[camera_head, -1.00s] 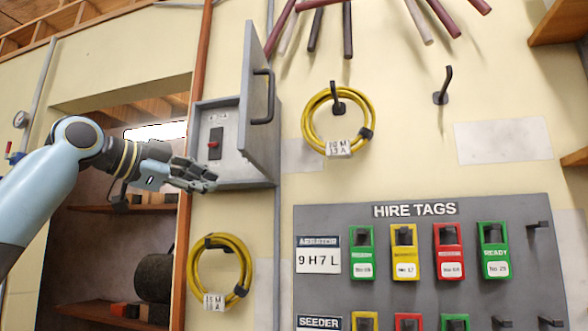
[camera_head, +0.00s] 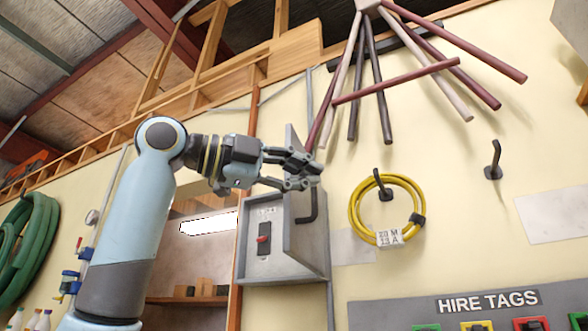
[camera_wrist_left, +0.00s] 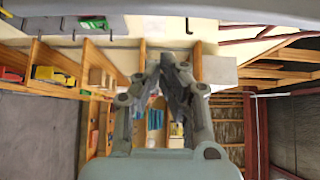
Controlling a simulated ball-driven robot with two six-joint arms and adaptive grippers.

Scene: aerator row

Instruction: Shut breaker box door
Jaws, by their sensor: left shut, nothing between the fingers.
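The grey breaker box (camera_head: 254,267) is on the wall in the head view, with a red switch (camera_head: 263,239) inside. Its door (camera_head: 305,250) stands open, swung outward on the right side, with a dark handle (camera_head: 308,207) on its face. My left gripper (camera_head: 316,174) is shut and empty. It is above the box opening, overlapping the upper part of the door and hiding some of it. I cannot tell whether it touches the door. The left wrist view shows the closed fingers (camera_wrist_left: 168,62); I cannot make out the box there. My right gripper is out of view.
A yellow cable coil (camera_head: 352,212) hangs on a hook right of the door. Several dark poles (camera_head: 378,95) hang above it. The hire tags board (camera_head: 385,314) is at the lower right. A shelved recess (camera_head: 190,302) lies left of the box.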

